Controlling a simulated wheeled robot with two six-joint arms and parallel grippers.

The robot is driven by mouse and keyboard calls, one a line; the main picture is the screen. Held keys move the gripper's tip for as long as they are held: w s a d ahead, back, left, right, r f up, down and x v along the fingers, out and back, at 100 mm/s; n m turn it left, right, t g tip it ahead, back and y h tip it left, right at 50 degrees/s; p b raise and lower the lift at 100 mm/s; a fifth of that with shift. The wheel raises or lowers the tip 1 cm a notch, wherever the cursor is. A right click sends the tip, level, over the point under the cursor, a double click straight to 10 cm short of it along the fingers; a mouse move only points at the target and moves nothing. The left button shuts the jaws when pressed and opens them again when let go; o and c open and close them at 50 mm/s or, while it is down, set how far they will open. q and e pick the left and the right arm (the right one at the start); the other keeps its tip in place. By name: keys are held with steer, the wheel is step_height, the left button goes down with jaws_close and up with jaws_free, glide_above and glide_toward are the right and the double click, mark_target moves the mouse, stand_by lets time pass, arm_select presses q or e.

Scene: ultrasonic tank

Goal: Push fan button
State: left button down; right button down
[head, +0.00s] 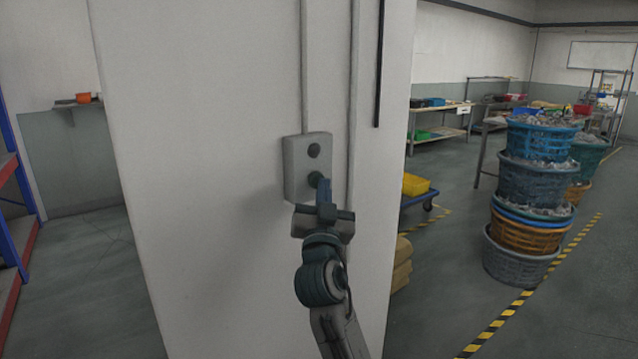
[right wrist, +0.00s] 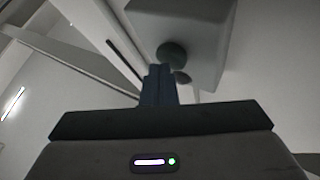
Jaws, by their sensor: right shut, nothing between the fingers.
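A grey switch box (head: 296,165) is fixed to the front of a white pillar. It has two dark round buttons, an upper button (head: 313,150) and a lower button (head: 315,179). My right gripper (head: 325,188) is shut and empty, with its fingertips at the lower button. In the right wrist view, the shut fingers (right wrist: 158,80) point up at the box (right wrist: 205,45), and the tips are close to a dark button (right wrist: 171,54). I cannot tell whether the tips touch the button. My left gripper is not in view.
The white pillar (head: 210,150) fills the middle of the head view, with conduits running along it. A shelf rack (head: 12,210) stands at the left edge.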

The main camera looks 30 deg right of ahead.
steer(key=shift+s+d, duration=0.15)
steer(key=shift+s, duration=1.3)
steer(key=shift+s+d, duration=0.1)
steer(key=shift+s, duration=1.35)
